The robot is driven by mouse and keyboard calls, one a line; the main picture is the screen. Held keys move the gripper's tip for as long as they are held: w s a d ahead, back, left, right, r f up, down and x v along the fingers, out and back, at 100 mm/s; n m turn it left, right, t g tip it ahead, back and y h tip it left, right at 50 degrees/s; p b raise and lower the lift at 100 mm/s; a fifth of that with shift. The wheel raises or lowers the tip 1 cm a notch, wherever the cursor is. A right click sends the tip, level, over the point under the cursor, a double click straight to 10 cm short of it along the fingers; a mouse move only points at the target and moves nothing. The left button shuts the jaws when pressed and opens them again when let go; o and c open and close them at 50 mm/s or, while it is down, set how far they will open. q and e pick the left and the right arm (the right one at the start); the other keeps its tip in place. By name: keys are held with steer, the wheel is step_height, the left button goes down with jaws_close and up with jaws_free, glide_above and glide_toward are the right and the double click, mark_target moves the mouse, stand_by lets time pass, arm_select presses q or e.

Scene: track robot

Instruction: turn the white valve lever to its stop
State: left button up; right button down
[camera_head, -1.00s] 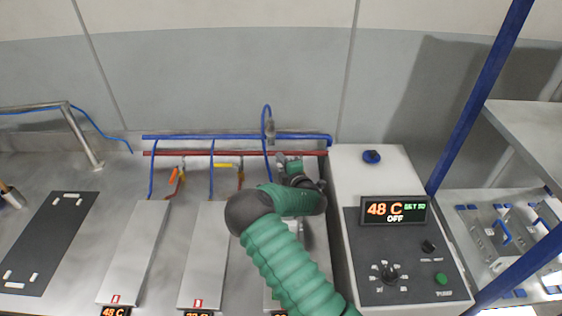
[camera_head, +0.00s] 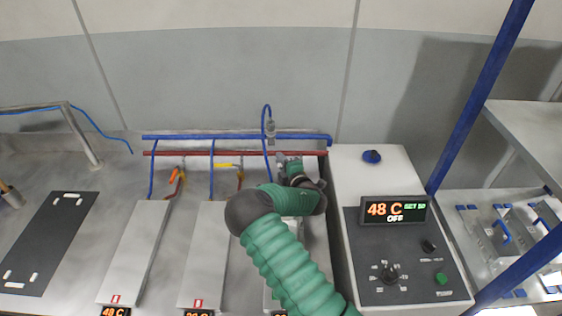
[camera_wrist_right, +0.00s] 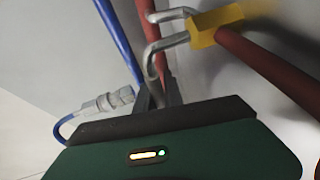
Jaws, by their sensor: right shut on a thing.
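My right gripper (camera_head: 287,161) reaches the red pipe (camera_head: 225,153) at the right end of the row, beside the grey-white control box. It is shut at the third valve. The white valve lever is hidden behind my gripper and wrist, so its angle cannot be told. In the right wrist view the dark fingers (camera_wrist_right: 160,94) stand just beyond the green gripper body, close to the red and blue pipes. My left gripper is not in view.
Flat metal plates (camera_head: 206,250) lie below. The control box (camera_head: 372,165) stands close on the right, its display reading 48 C, OFF.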

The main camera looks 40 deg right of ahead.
steer(key=shift+s+f, duration=0.1)
steer(key=shift+f, duration=0.15)
steer(key=shift+s+a+n+y, duration=0.2)
steer(key=shift+a+n+y, duration=0.1)
steer(key=shift+n+y, duration=0.25)
steer(key=shift+s+a+n+y, duration=0.25)
steer(key=shift+n+y, duration=0.15)
steer(key=shift+y, duration=0.4)
steer(key=shift+s+a+n+y, duration=0.15)
steer(key=shift+a+n+y, duration=0.15)
steer(key=shift+n+y, duration=0.25)
steer(key=c, duration=1.5)
jaws_free()
steer(key=shift+c, duration=0.2)
steer(key=shift+o, duration=0.4)
steer(key=shift+w+d, duration=0.1)
steer(key=shift+r+t, duration=0.15)
steer(key=shift+t, duration=0.15)
